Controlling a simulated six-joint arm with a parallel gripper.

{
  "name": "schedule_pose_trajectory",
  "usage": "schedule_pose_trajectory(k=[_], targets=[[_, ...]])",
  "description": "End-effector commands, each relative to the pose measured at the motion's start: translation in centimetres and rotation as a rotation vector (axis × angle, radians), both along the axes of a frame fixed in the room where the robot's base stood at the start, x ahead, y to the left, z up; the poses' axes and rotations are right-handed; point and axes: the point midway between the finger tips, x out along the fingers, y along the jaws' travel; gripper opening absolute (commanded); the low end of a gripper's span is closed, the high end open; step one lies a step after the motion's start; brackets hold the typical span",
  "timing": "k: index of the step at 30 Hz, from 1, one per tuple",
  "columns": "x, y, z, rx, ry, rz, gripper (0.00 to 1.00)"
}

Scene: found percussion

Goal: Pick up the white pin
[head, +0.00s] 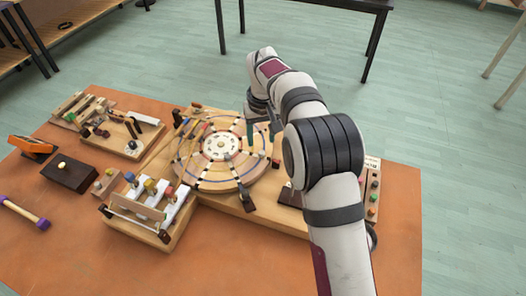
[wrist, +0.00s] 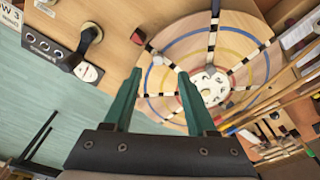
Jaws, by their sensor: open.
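My gripper (wrist: 159,75) is open, with its two green fingers spread and nothing between the tips. In the head view my gripper (head: 262,132) is over the far right part of the round wooden disc (head: 205,178). A small white, round-topped piece that looks like the white pin (wrist: 158,60) shows in the wrist view at the disc's edge, just beyond and between the fingertips. It is apart from both fingers. I cannot make it out in the head view, where my arm and gripper cover that area. The disc also shows in the wrist view (wrist: 262,68), with coloured rings and striped black-and-white spokes.
A board with dark-ringed holes and a black lever (wrist: 65,45) lies left of the disc in the wrist view. Wooden sticks (wrist: 265,105) lie on its right. A rack with coloured knobs (head: 150,205) and a dark box (head: 70,174) stand on the orange tabletop (head: 60,262).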

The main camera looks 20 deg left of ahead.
Motion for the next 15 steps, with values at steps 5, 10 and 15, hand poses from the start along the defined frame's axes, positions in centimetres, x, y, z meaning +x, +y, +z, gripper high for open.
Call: schedule_pose_trajectory(k=[5, 10, 15], targets=[[0.3, 0.1, -2.5, 0.000, 0.001, -0.001, 0.57], [0.7, 0.1, -5.8, -0.001, 0.000, -0.001, 0.57], [0.8, 0.2, -6.6, 0.001, -0.003, -0.003, 0.57]])
